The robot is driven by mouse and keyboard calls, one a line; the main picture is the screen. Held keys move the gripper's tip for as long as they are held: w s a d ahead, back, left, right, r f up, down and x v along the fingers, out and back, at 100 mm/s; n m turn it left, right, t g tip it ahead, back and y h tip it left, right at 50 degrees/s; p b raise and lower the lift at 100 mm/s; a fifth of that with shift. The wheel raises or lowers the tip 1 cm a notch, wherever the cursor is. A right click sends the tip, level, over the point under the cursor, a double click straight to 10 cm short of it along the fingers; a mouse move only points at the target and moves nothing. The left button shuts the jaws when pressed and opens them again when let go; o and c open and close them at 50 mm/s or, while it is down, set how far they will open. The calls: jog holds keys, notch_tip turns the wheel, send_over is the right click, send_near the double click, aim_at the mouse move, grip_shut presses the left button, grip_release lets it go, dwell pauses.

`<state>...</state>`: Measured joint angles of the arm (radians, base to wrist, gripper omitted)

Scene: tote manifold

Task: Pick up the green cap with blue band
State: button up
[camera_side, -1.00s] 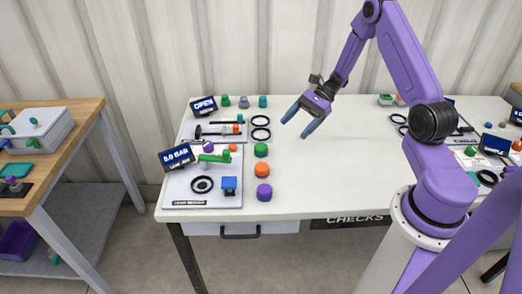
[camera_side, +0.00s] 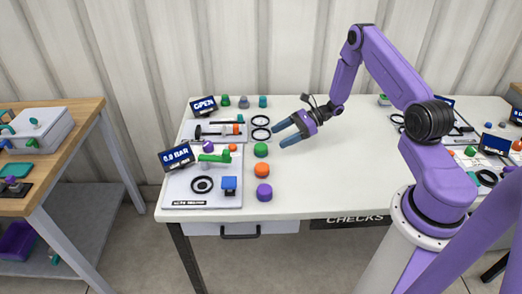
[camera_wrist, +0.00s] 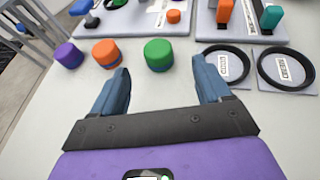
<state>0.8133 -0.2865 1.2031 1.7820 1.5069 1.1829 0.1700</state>
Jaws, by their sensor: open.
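The green cap with blue band (camera_side: 261,150) stands on the white table, at the back of a row of three caps in the side view. In the wrist view the green cap (camera_wrist: 158,54) is upright, with a blue band around its lower part, ahead of the gap between my fingers. My gripper (camera_side: 276,138) is open and empty, tilted, to the right of and a little above the green cap. In the wrist view both blue fingers of my gripper (camera_wrist: 163,80) are spread apart, and the cap is beyond their tips, not touching them.
An orange cap (camera_side: 262,170) and a purple cap (camera_side: 264,193) stand in line in front of the green one. Black rings (camera_wrist: 228,65) lie on cards beside it. Panels with fittings (camera_side: 225,203) are to the left. The table's right middle is clear.

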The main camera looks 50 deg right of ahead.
aim_at(265, 145)
jog(key=shift+x, duration=3.65)
jog(key=shift+s+f, duration=0.1)
jog(key=shift+s, duration=0.1)
jog(key=c, duration=1.1)
